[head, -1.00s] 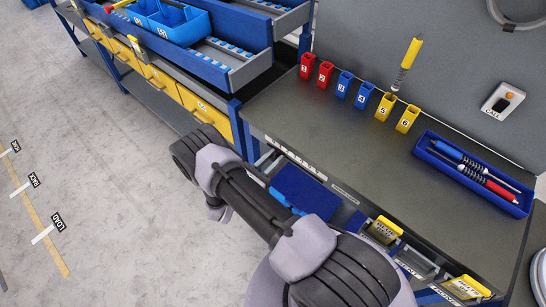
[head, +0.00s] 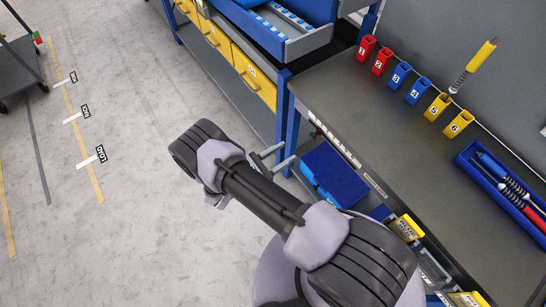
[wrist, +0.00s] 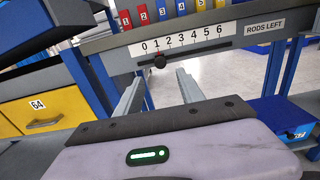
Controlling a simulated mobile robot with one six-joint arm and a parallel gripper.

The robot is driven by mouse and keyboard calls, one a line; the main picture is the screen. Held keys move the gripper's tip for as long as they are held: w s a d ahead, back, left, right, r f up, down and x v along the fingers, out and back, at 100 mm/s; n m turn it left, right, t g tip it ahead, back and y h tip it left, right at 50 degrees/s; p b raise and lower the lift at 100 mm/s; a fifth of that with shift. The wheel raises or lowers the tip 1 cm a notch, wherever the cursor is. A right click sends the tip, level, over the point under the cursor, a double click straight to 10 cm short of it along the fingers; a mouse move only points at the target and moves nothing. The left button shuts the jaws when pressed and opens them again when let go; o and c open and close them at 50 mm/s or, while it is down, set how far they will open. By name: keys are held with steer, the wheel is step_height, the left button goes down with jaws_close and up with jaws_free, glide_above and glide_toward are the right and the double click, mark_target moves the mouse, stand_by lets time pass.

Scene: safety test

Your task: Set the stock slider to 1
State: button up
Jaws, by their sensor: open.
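The stock slider is a white scale (wrist: 190,38) marked 0 to 6 on the front edge of the bench, with a dark slot below it. Its black knob (wrist: 159,62) sits under about the 1 mark in the wrist view. My gripper (wrist: 159,76) is open, its two grey fingers pointing at the slider. The knob appears between the fingertips in the picture; I cannot tell whether they reach around it or touch it. In the head view my gripper (head: 278,158) is beside the front edge of the bench, and the scale (head: 335,137) is small there.
A RODS LEFT label (wrist: 264,27) is right of the scale. Numbered red, blue and yellow holders (head: 400,76) stand on the bench. A blue tray (head: 498,185) holds tools. Yellow drawers (head: 215,42) are at left. A blue box (head: 335,172) is below the bench edge.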

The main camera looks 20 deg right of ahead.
steer(key=v, duration=0.5)
